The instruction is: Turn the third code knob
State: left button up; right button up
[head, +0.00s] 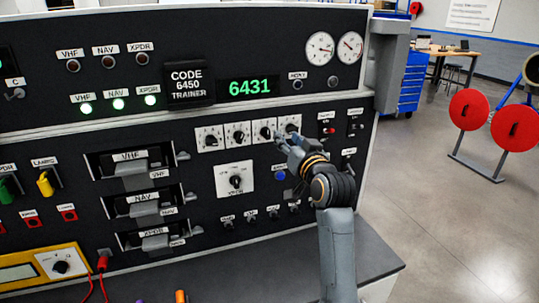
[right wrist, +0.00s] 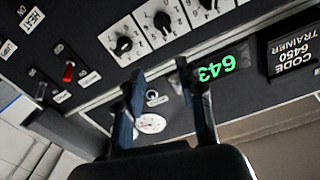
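A black placard (head: 186,84) reads CODE 6450 TRAINER. My right gripper (head: 282,143) is just in front of the panel, near the third and fourth knobs (head: 289,127). In the right wrist view, turned upside down, the gripper (right wrist: 162,72) is open and empty; the third knob (right wrist: 162,20) and the fourth knob (right wrist: 124,44) lie beyond its fingertips, apart from them. My left gripper is not in view.
A larger XPDR knob (head: 235,180) sits below the code row. Levers marked VHF, NAV and XPDR (head: 155,241) project to the left. A red toggle (right wrist: 69,72) is beside the knob row in the right wrist view. A grey ledge (head: 260,262) runs below the panel.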

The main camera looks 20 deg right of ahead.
aim_at(268, 135)
jog(key=s+a+f+n+b, duration=0.2)
jog(key=s+f+n, duration=0.1)
jog(key=s+n, duration=0.1)
jog(key=w+p, duration=0.1)
jog(key=w, duration=0.5)
jog(key=w+p, duration=0.2)
jog(key=w, duration=0.3)
jog(key=shift+w+a+r, duration=0.15)
jog(key=shift+w, duration=0.25)
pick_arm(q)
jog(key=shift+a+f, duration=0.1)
pick_arm(e)
jog(key=shift+w, duration=0.9)
jog(key=shift+c, duration=0.2)
grip_shut()
